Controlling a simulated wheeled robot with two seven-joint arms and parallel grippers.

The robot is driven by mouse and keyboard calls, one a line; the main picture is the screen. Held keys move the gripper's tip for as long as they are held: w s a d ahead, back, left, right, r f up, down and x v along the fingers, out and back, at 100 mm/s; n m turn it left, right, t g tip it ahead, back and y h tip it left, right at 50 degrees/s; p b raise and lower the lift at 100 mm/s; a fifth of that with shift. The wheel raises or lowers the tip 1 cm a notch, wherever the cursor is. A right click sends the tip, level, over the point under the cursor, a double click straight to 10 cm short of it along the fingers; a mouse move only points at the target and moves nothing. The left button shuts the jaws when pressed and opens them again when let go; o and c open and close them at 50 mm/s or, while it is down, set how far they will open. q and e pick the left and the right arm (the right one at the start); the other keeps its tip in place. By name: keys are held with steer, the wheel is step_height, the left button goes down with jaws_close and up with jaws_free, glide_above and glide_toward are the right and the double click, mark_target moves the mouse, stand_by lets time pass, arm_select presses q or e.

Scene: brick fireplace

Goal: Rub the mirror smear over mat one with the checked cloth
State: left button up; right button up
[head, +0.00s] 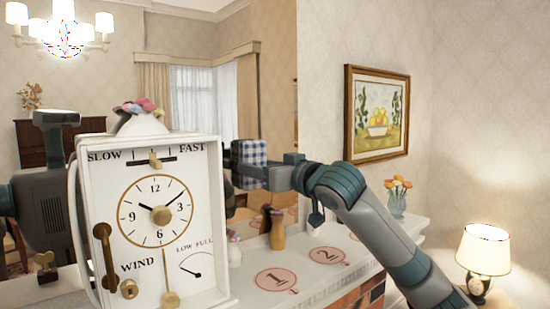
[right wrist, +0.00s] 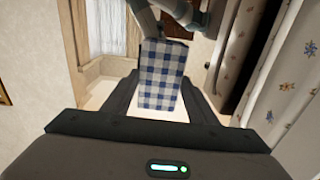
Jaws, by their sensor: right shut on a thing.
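The blue and white checked cloth (head: 250,152) is in my right gripper (head: 248,173), in front of the big mirror (head: 213,50). In the right wrist view, the cloth (right wrist: 162,75) stands between the two fingers. I cannot tell whether the cloth touches the glass. Mat one (head: 277,281) is a pink disc marked 1 on the white mantel, lower than the cloth and to its right. Mat two (head: 328,255) lies farther right. I cannot make out a smear on the glass; the cloth, gripper and clock cover parts of it. My left gripper is not in view.
A large white clock (head: 150,255) stands close at the left and blocks part of the mirror. A brown wooden figure or bottle (head: 277,232) and a small white vase (head: 234,250) stand behind mat one. A flower vase (head: 396,203) and lit lamp (head: 484,250) are at the right.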

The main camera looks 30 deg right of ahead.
steer(key=shift+a, duration=0.15)
steer(key=shift+s+a+p, duration=0.15)
steer(key=shift+a+p, duration=0.25)
steer(key=shift+a, duration=0.55)
steer(key=shift+s+a+p, duration=0.1)
steer(key=shift+a+p, duration=0.3)
steer(key=shift+a, duration=0.55)
steer(key=shift+r+p, duration=1)
steer(key=shift+d, duration=0.15)
steer(key=shift+w+d+f, duration=0.1)
steer(key=shift+w+d, duration=0.1)
steer(key=shift+d, duration=1.65)
